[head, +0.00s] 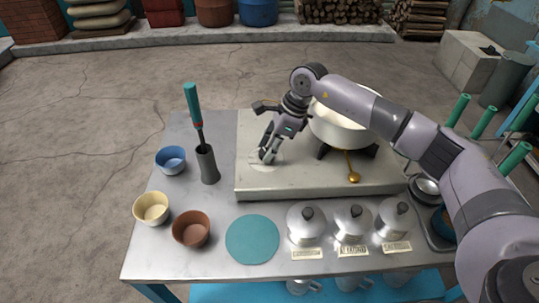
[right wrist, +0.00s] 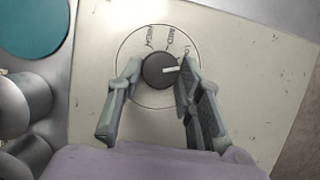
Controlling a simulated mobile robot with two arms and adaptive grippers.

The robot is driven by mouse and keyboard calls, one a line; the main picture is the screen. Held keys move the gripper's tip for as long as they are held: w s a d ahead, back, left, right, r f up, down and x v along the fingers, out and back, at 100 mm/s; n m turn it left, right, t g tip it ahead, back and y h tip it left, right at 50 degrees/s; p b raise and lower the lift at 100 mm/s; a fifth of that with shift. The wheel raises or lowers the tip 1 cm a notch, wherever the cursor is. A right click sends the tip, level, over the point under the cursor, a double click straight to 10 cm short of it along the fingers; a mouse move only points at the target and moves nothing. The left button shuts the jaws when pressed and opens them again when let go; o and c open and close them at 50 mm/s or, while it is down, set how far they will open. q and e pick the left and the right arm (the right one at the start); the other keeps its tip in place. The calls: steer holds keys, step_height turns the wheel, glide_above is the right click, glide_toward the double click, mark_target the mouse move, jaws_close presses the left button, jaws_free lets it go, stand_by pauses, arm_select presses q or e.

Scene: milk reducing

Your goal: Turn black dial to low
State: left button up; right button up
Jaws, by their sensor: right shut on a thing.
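The black dial (right wrist: 158,73) sits in a marked circle on the cream stove top (right wrist: 95,110) in the right wrist view. Its white pointer aims right, close to the partly covered "LO..." label; "MED" and "HIGH" read further left. My right gripper (right wrist: 160,80) is shut on the dial, one finger on each side. In the head view the right gripper (head: 268,155) reaches down to the left part of the stove top (head: 300,184), and its fingers hide most of the dial. My left gripper is in neither view.
A white pot (head: 340,130) stands on the burner right of the gripper, with a gold knob (head: 353,177) in front. Lidded metal pots (head: 306,224), a teal mat (head: 252,240), bowls (head: 191,229) and a dark holder (head: 207,164) with a teal-handled tool surround the stove.

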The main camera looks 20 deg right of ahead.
steer(key=n+b, duration=0.2)
steer(key=shift+w+n+g, duration=0.2)
steer(key=shift+n+g, duration=0.1)
steer(key=shift+g, duration=0.1)
steer(key=shift+n+b, duration=0.4)
steer(key=shift+b, duration=0.1)
steer(key=shift+r, duration=0.1)
steer(key=o, duration=1.2)
steer(key=shift+c, duration=0.2)
